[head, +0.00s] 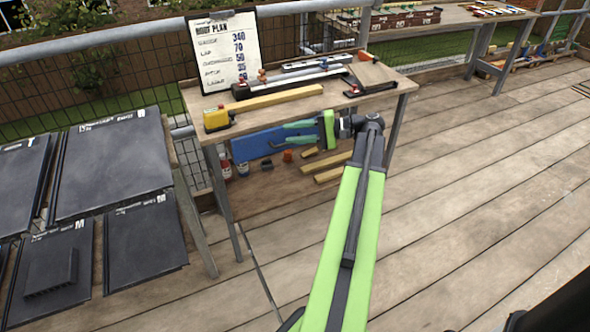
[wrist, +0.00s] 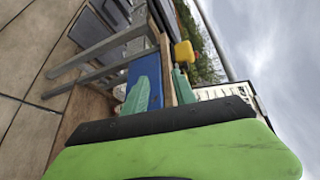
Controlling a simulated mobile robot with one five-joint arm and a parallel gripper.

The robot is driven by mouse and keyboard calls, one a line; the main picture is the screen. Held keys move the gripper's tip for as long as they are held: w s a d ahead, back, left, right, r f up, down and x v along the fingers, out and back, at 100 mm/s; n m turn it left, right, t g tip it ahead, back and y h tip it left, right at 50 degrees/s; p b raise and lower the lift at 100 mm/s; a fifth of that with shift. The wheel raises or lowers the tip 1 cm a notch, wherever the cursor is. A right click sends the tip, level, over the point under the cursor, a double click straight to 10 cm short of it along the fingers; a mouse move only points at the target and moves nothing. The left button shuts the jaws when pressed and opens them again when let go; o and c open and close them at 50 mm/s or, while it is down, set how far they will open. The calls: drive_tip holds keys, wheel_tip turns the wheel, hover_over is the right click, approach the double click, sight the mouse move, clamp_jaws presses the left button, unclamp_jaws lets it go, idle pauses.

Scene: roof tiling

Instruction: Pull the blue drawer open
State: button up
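The blue drawer (head: 252,146) is a flat blue panel under the top of the wooden workbench. It also shows in the wrist view (wrist: 157,94). I see no handle on it; its right part is hidden behind my gripper. My gripper (head: 284,135) has two teal fingers, spread apart with nothing visible between them. In the head view the fingers point left across the drawer's right part. In the wrist view one finger overlaps the blue panel and the other lies towards the bench top's edge. I cannot tell whether either finger touches the drawer.
The workbench top (head: 222,99) carries a yellow tape measure (head: 217,119), a wood strip (head: 270,103) and a roof plan clipboard (head: 225,50). Bottles and wood pieces sit on the shelf below. Dark tiles (head: 113,165) stand at left. The deck (head: 470,180) at right is clear.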

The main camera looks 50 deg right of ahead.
drive_tip(key=s+d+f+m+t+h+b, duration=0.1)
drive_tip(key=s+d+f+h+b, duration=0.15)
drive_tip(key=s+d, duration=0.3)
drive_tip(key=s+d+f+m+t+h+b, duration=0.1)
drive_tip(key=s+d+f+m, duration=0.15)
drive_tip(key=s+d, duration=0.35)
drive_tip(key=a+b+x, duration=0.1)
drive_tip(key=b+x, duration=0.1)
drive_tip(key=x, duration=1.5)
drive_tip(key=shift+s+n, duration=0.15)
drive_tip(key=shift+n, duration=0.2)
drive_tip(key=shift+a, duration=0.15)
drive_tip(key=shift+c, duration=0.2)
clamp_jaws()
